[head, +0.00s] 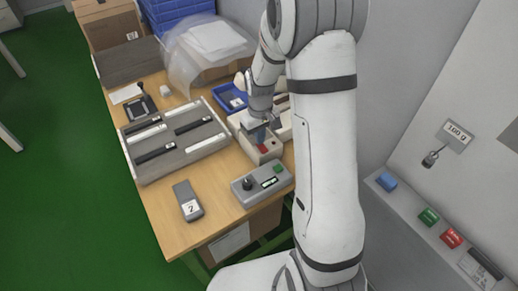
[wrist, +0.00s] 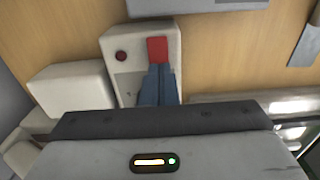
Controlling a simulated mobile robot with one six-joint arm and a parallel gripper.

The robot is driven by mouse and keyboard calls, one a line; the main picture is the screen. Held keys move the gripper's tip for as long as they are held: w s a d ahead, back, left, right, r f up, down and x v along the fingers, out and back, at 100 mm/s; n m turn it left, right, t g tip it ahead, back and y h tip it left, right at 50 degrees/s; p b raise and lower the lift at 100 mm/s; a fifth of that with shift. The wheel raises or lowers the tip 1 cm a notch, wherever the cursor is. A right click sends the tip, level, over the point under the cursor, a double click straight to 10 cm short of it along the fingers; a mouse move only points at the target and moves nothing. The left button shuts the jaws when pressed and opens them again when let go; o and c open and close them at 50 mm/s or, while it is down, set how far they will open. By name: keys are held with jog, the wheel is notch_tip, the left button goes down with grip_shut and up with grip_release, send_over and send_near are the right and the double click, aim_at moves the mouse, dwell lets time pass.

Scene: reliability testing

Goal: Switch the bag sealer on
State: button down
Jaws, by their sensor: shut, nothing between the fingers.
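The bag sealer (head: 256,149) is a beige-white device on the wooden table, partly hidden behind my arm. In the wrist view its end block (wrist: 126,70) carries a red rocker switch (wrist: 157,50) and a small round dark red lamp or button (wrist: 121,56). The red switch also shows in the head view (head: 264,149). My gripper (head: 261,136) points down over this block, with its blue fingers (wrist: 158,82) shut and empty. The fingertips are at the near edge of the red switch. I cannot tell whether they touch it.
A grey rack (head: 175,140) with black and white bars stands left of the sealer. A grey control box (head: 262,184) with a knob and green button sits in front, beside a grey handheld device (head: 187,201). A blue tray (head: 230,97) lies behind. The front left tabletop is clear.

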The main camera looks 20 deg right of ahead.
jog(key=shift+f+b, duration=0.55)
jog(key=shift+f, duration=0.15)
jog(key=shift+r, duration=0.15)
jog(key=shift+r+p, duration=2.35)
jog(key=shift+r, duration=1.1)
